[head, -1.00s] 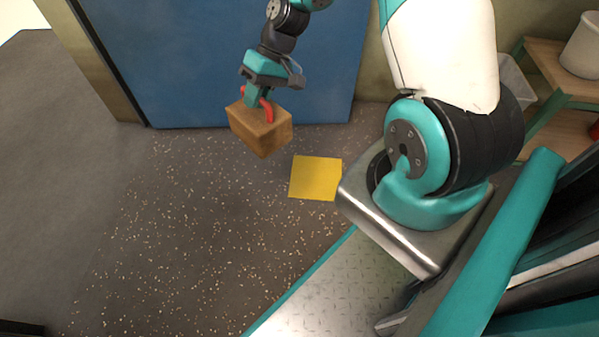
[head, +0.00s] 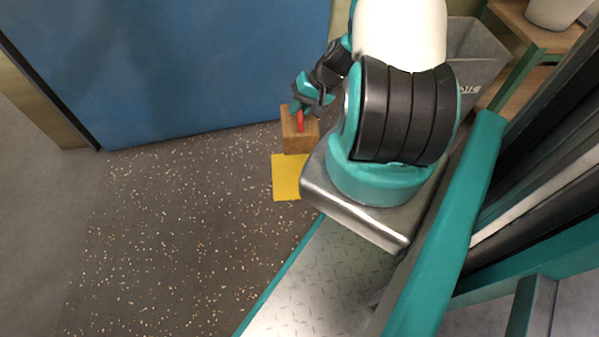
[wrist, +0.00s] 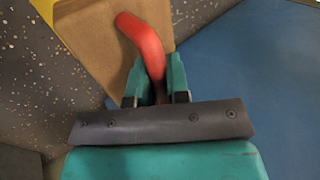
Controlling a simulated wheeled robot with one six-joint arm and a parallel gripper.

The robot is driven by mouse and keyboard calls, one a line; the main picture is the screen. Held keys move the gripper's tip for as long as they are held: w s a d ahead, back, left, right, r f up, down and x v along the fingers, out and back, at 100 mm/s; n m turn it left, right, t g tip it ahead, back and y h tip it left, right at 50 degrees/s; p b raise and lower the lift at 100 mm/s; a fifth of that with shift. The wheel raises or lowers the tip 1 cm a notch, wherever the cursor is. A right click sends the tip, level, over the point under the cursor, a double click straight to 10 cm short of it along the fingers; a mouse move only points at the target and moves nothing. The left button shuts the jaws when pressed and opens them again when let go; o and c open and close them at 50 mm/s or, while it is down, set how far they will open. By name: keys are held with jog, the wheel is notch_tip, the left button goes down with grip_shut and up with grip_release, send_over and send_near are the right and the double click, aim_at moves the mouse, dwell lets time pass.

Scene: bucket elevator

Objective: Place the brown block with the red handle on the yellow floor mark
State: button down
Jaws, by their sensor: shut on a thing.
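The brown block (head: 298,141) with its red handle (head: 300,122) hangs from my gripper (head: 299,110) in the head view. My gripper is shut on the red handle. The yellow floor mark (head: 288,178) lies on the speckled floor just below the block in the picture, and the block's lower edge overlaps its far edge. I cannot tell the block's exact height above the floor. In the wrist view, the red handle (wrist: 142,40) runs between the teal fingers (wrist: 157,82), the block (wrist: 100,28) is behind it, and a bit of yellow mark (wrist: 44,8) shows at the top left.
A blue door panel (head: 180,70) stands behind the block. A grey bin (head: 475,65) and a wooden shelf (head: 535,30) with a white pot (head: 556,10) are at the upper right. The speckled floor (head: 180,230) left of the mark is clear.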

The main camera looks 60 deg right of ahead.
notch_tip(320, 180, down, 20)
jog(key=b, duration=1)
jog(key=shift+r+b, duration=0.2)
jog(key=shift+b, duration=0.15)
jog(key=shift+d, duration=0.1)
jog(key=shift+f, duration=0.15)
jog(key=c, duration=1.1)
grip_release()
